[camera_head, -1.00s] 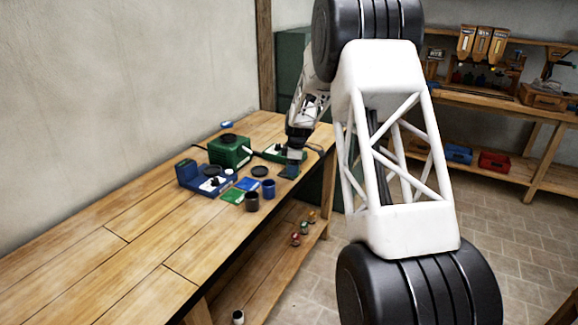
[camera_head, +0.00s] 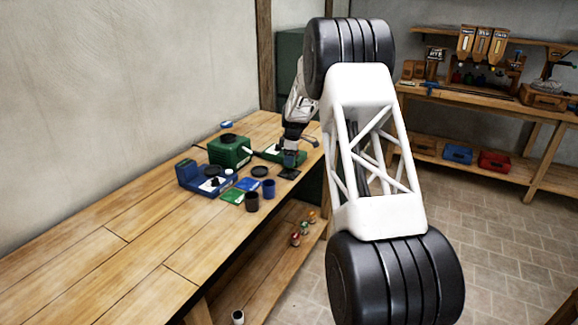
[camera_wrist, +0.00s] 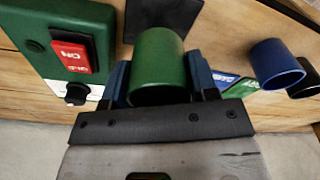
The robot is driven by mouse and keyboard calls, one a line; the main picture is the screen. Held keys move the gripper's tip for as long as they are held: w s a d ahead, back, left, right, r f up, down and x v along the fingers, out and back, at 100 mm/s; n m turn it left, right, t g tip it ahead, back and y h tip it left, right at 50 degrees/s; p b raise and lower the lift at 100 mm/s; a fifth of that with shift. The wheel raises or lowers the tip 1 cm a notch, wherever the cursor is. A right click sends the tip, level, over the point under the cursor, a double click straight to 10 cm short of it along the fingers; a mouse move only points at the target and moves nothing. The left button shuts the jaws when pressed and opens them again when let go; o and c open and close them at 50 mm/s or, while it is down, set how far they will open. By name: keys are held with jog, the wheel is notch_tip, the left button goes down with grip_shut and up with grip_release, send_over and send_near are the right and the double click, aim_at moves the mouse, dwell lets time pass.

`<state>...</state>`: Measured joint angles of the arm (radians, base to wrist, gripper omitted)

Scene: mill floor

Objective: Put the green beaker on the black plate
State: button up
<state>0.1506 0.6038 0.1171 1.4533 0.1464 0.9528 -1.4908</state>
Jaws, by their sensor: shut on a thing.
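My gripper (camera_wrist: 160,85) is shut on the green beaker (camera_wrist: 158,60), with a blue finger on each side of it. In the head view my gripper (camera_head: 291,157) is over the far right end of the bench, and the beaker is hard to make out there. The black plate (camera_head: 289,174) is a small dark square on the bench just in front of the gripper. In the wrist view the plate (camera_wrist: 160,14) shows beyond the beaker, which covers part of its edge. The beaker appears apart from the plate; its exact height is unclear.
A green switch box (camera_wrist: 62,38) with a red ON switch is close on the left in the wrist view. A blue cup (camera_head: 269,189) and a dark cup (camera_head: 251,202) stand near the front edge. A blue scale (camera_head: 200,178) and green machine (camera_head: 229,151) are farther left.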

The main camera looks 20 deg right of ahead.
jog(key=shift+f, duration=0.1)
jog(key=shift+f, duration=1.65)
jog(key=shift+f, duration=0.15)
jog(key=o, duration=0.8)
jog(key=shift+c, duration=0.2)
notch_tip(320, 180, up, 12)
jog(key=d, duration=0.1)
jog(key=shift+s+d, duration=0.2)
jog(key=shift+s, duration=0.05)
